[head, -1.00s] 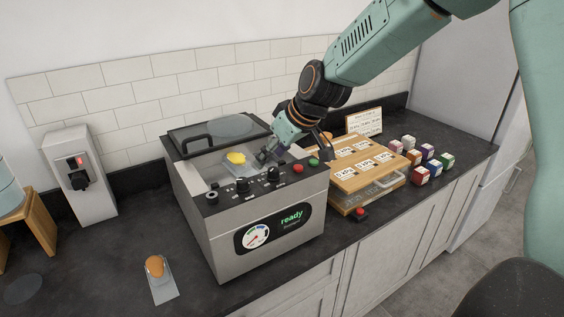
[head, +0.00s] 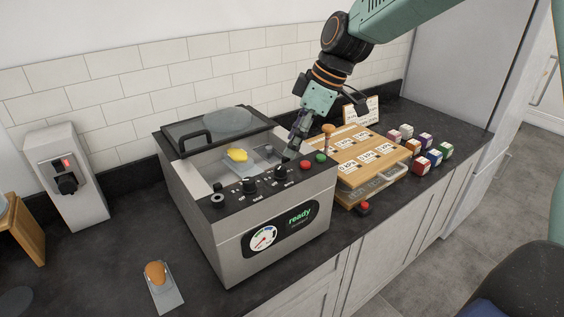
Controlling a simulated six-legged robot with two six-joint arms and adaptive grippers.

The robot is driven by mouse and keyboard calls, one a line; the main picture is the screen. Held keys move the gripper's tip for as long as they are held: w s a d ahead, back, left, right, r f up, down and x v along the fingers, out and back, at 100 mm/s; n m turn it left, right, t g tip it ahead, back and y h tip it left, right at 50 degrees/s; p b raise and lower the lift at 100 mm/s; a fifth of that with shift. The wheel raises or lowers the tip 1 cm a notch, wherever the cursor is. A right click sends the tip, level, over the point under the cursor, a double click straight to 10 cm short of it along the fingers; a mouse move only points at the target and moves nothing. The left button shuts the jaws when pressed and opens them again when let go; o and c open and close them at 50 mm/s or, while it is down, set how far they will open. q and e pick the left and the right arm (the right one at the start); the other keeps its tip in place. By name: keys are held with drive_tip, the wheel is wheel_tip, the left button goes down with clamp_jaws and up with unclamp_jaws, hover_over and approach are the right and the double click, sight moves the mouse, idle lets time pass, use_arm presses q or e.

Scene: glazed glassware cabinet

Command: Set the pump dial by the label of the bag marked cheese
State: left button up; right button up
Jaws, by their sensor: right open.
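The grey machine (head: 225,245) has a panel of black dials along its front top edge: a left one (head: 218,199), a middle one (head: 249,186) and a right one (head: 280,174). Their printing is too small to read, so I cannot tell which is the pump dial. A yellow piece (head: 237,155) lies in the open chamber, with a pale, bag-like sheet near it. I cannot make out a bag marked cheese or its label. My right gripper (head: 293,148) is open, pointing down just above and behind the right dial, apparently apart from it. My left gripper is not in view.
Red and green buttons (head: 312,160) sit right of the dials. A wooden board with white cards (head: 368,152), several small coloured boxes (head: 434,157) and a propped card (head: 362,110) stand to the right. A brown egg-shaped thing (head: 155,272) sits front left.

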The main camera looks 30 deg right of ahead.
sight(281, 166)
drive_tip(key=x, duration=0.4)
drive_tip(key=p+x, duration=0.1)
drive_tip(key=x, duration=0.2)
drive_tip(key=shift+w+d, duration=0.1)
drive_tip(key=shift+d, duration=0.15)
drive_tip(key=shift+a+f, duration=0.25)
drive_tip(key=shift+d, duration=0.15)
drive_tip(key=shift+c, duration=0.3)
drive_tip(key=shift+c, duration=2.2)
clamp_jaws()
